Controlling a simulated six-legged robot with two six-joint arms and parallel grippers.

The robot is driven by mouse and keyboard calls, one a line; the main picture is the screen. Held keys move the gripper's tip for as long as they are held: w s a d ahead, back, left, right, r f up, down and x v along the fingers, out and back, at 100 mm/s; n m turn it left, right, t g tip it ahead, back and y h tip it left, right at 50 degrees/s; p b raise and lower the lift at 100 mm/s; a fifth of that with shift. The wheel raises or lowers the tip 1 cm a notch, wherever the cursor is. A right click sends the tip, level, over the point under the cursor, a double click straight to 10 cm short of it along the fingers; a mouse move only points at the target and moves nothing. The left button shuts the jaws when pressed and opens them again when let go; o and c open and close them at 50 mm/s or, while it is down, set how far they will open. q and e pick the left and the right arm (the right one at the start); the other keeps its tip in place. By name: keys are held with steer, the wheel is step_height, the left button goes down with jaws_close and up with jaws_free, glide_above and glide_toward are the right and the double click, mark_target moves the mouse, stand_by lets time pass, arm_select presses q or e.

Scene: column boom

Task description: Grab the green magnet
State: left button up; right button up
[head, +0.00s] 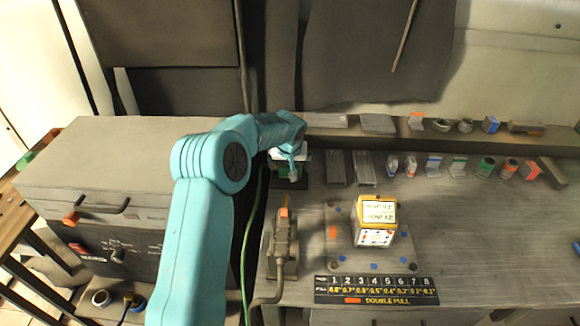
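My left arm comes in from the bottom left, and its teal gripper (293,172) points down at the back of the bench, left of the row of small parts. A small white and green piece (304,157) shows right at the gripper, partly hidden by it; I cannot tell whether the fingers hold it. In the row at the right stand a green ring-shaped piece (486,166) and a grey piece with a green band (458,166), both apart from the gripper. I cannot tell which of these is the green magnet. My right gripper is not in view.
A white and yellow labelled box (376,222) stands on a plate mid-bench, behind a black number strip (376,290). A corded tool (283,240) lies left of it. A large grey case (95,165) fills the left. The bench's right front is mostly clear.

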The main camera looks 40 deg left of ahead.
arm_select(q)
steer(key=shift+w+r, duration=0.1)
steer(key=c, duration=1.4)
